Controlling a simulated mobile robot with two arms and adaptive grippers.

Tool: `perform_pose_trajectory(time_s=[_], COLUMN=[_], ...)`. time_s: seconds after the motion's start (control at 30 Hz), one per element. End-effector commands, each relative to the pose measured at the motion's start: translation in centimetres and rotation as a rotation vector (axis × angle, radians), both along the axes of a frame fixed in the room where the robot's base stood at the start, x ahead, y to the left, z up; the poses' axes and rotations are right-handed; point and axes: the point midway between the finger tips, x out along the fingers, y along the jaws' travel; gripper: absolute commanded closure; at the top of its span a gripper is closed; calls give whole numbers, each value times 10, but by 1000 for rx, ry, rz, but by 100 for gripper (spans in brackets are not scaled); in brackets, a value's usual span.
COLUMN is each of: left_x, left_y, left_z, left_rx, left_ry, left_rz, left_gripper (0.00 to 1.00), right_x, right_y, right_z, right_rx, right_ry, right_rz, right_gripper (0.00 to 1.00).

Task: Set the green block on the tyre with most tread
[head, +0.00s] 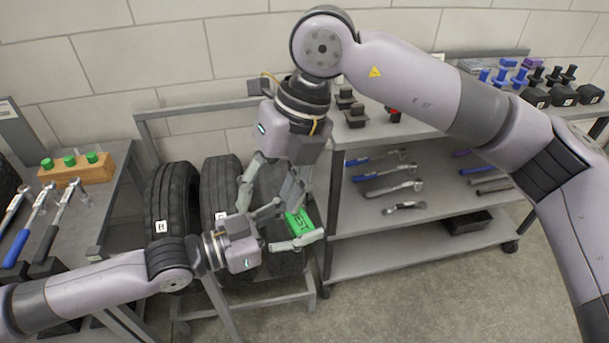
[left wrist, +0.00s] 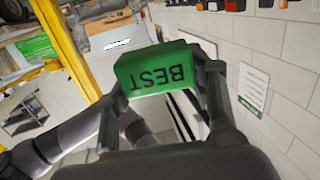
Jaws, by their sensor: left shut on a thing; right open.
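The green block (head: 299,222), marked BEST, is held in my left gripper (head: 294,228) in front of the right tyre. In the left wrist view the block (left wrist: 158,72) sits between the fingers of my left gripper (left wrist: 162,85). My right gripper (head: 272,205) is open, pointing down just above and behind the left gripper. Three tyres stand side by side in a rack: the left tyre (head: 172,190), the middle tyre (head: 220,178) and the right tyre (head: 284,262). The right tyre is mostly hidden by my grippers. White labels show on the left and middle tyres; their tread depths are too small to compare.
The grey tyre rack (head: 205,112) has a raised back rail. A bench (head: 110,205) with wrenches and a wooden block (head: 76,172) with green pegs stands left. A shelf cart (head: 425,235) with tools stands close on the right. Floor is clear in front.

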Motion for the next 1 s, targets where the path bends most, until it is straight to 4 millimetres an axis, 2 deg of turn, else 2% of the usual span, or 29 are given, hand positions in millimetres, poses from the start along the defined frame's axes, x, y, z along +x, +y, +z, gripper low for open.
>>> perform_pose_trajectory(time_s=[0.03,0.17,0.37,0.47,0.8,1.0], left_x=[0,0,0,0,0,0], left_y=[0,0,0,0,0,0], left_z=[0,0,0,0,0,0], left_rx=[-1,-1,-1,-1,-1,-1], left_ry=[0,0,0,0,0,0], left_rz=[0,0,0,0,0,0], left_gripper=[78,78,78,78,78,78], right_x=[4,12,17,18,26,30], right_y=[-13,-37,-50,-49,-44,-42], right_z=[4,11,10,-1,-65,-91], right_rx=[-69,-193,-256,-257,-255,-252], right_ry=[-66,-175,-229,-229,-225,-226], right_rz=[-8,-42,-63,-63,-60,-60], right_gripper=[47,47,47,47,47,47])
